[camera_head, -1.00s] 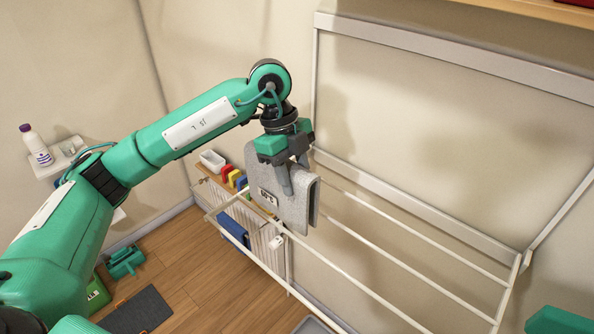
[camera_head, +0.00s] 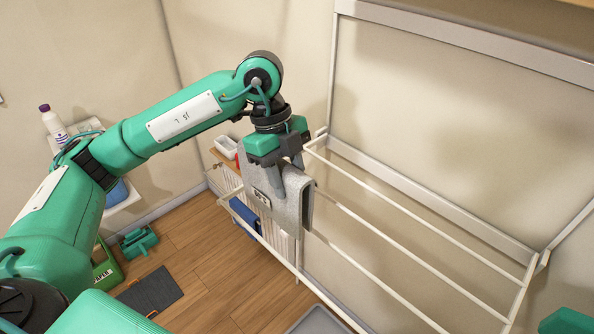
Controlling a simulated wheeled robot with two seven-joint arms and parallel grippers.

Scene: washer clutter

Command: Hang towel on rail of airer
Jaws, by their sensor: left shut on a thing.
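The grey folded towel (camera_head: 291,205) is in the middle of the head view, at the left end of the white airer (camera_head: 400,252). My left gripper (camera_head: 278,178) points down and is shut on the towel's upper part. The towel hangs down among the airer's rails and hides part of them. I cannot tell whether its fold rests on a rail. Of my right arm, only a green part at the lower right edge may show; its gripper is not in view.
The airer stands out from the wall, its rails free to the right of the towel. A bottle (camera_head: 54,126) stands on a wall shelf at left. A white radiator (camera_head: 283,243) with a blue cloth (camera_head: 245,217) is below. A dark mat (camera_head: 150,296) and green items (camera_head: 139,241) lie on the floor.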

